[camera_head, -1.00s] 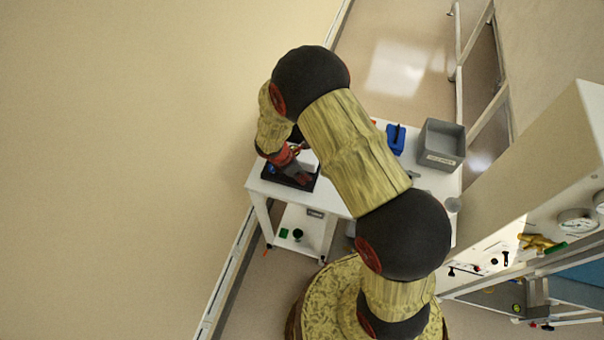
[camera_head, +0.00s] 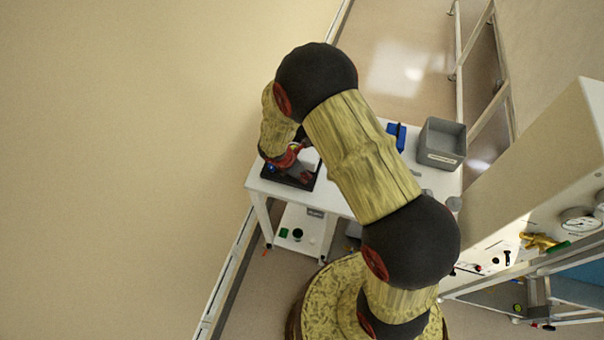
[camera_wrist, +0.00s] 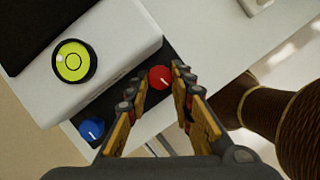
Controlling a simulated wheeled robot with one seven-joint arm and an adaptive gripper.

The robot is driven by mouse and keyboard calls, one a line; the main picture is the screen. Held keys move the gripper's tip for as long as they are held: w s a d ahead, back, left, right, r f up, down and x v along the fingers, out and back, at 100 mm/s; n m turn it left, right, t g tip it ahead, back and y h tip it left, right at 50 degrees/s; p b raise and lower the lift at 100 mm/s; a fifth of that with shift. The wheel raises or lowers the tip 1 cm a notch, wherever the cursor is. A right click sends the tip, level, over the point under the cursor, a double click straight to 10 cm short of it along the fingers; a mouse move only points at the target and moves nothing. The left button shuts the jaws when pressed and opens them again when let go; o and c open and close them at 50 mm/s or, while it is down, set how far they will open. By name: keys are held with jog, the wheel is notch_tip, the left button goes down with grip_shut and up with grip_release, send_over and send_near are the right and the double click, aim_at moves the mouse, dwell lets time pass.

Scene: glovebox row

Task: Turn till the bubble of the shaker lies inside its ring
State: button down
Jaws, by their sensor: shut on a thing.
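The shaker (camera_wrist: 118,50) is a pale box with a dark front strip, at the upper left of the wrist view. Its round yellow-green level (camera_wrist: 74,61) has a dark rim. A red knob (camera_wrist: 160,77) and a blue knob (camera_wrist: 91,129), each with a white mark, sit on the front strip. My gripper (camera_wrist: 159,76) is shut on the red knob, one finger on each side. In the head view my arm hides much of the shaker (camera_head: 291,177).
The shaker stands at the left end of a white table (camera_head: 340,203). A grey bin (camera_head: 442,144) and a blue object (camera_head: 396,135) stand on its right part. A large white cabinet with gauges (camera_head: 575,222) stands at the right. A lower shelf (camera_head: 299,229) holds small items.

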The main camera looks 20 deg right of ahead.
jog(key=n+b, duration=0.1)
jog(key=n, duration=0.1)
jog(key=n+t+y+b, duration=0.1)
jog(key=n, duration=0.1)
jog(key=n+t+b, duration=0.1)
jog(key=n, duration=0.2)
jog(key=shift+s+d+y+b, duration=0.2)
jog(key=shift+s+y+b, duration=0.1)
jog(key=shift+b, duration=0.1)
jog(key=shift+d+r+n+t+y+b, duration=0.1)
jog(key=shift+n+t+y+b, duration=0.3)
jog(key=shift+n, duration=0.8)
jog(key=shift+d+n+t+y+b, duration=0.15)
jog(key=shift+n+y+b, duration=0.35)
jog(key=shift+n, duration=0.7)
jog(key=shift+a, duration=0.1)
jog(key=c, duration=1.8)
grip_release()
